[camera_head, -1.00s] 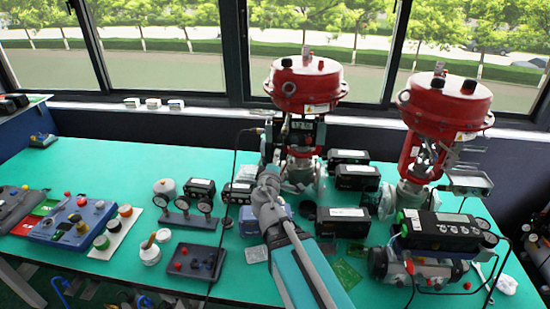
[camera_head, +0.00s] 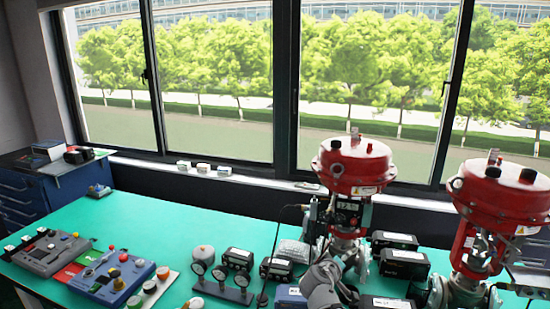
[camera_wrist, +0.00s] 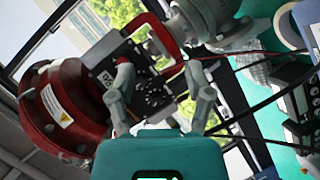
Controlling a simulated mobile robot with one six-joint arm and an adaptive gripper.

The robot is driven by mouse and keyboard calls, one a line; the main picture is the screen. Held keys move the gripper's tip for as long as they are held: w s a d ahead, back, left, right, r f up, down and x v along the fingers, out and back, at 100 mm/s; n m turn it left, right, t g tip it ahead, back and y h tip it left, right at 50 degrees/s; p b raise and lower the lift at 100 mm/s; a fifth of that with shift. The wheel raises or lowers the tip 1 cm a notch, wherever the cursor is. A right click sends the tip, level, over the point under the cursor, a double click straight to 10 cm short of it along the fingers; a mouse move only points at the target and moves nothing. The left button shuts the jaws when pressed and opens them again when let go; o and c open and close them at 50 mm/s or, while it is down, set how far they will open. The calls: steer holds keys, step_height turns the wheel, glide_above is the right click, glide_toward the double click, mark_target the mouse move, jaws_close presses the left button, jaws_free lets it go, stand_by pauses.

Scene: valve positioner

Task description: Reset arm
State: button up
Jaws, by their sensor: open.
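My gripper (camera_wrist: 160,80) is open in the wrist view, its two grey fingers spread apart. The black valve positioner (camera_wrist: 104,77) and a red valve yoke (camera_wrist: 170,45) show behind and between the fingers. I see nothing clamped, and cannot tell how far the positioner is from the fingertips. In the head view the positioner (camera_head: 348,211), with a lit display, is mounted on the left red valve actuator (camera_head: 354,163). A grey part of my arm shows at the bottom edge below that valve; the fingertips are not clear there.
A second red valve (camera_head: 498,200) stands to the right. Black boxes (camera_head: 404,263) sit between the valves. Windows are behind.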

steer(key=s+d+f+m+g+y, duration=0.2)
steer(key=s+f+m+g, duration=0.2)
steer(key=s+f+g, duration=0.25)
steer(key=s+a+f+g+y+p, duration=0.1)
steer(key=s+a+f+g+y, duration=0.1)
steer(key=s+y, duration=0.1)
steer(key=s+a+f+m+g+y+p, duration=0.1)
steer(key=s+a+f+g+y, duration=0.1)
steer(key=s, duration=0.3)
steer(key=shift+a+g+y, duration=0.55)
steer(key=shift+a+y, duration=0.15)
steer(key=shift+a, duration=0.1)
stand_by(3.8)
steer(key=shift+c, duration=0.6)
steer(key=shift+s+f, duration=0.1)
